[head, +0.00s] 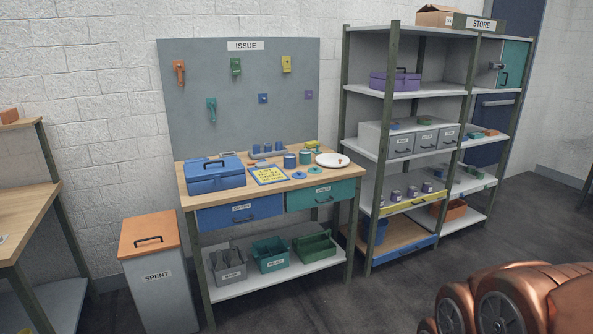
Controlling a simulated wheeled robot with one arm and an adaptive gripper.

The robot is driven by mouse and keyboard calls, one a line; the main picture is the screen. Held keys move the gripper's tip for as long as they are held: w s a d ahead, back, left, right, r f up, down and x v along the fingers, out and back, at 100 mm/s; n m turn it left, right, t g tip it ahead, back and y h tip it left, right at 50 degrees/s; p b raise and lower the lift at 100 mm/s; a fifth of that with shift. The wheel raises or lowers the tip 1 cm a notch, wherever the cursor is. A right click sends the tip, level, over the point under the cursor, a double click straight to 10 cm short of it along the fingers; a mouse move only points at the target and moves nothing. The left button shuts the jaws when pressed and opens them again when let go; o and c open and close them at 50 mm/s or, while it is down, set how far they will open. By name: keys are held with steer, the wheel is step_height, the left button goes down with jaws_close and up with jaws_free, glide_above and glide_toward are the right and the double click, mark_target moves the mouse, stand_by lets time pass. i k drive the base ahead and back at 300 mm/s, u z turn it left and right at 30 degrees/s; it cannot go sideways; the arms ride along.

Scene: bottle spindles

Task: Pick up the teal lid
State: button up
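Two small teal, lid-like discs lie flat on the wooden bench top, near its front edge. One disc (299,175) is just right of a yellow notice, and the other disc (314,170) is a little further right. Which of them is the teal lid I cannot tell at this size. Behind them stand a teal cylinder (290,161) and a similar teal-blue cylinder (305,158). My gripper is not in view; only copper-coloured parts of my own body show at the lower right, well away from the bench.
A tall shelf unit (376,150) stands to the right, an orange-topped bin (158,280) to the left. Dark floor (370,310) before the bench is clear.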

mark_target(314, 169)
steer(key=i, duration=3.3)
steer(key=u, duration=1.4)
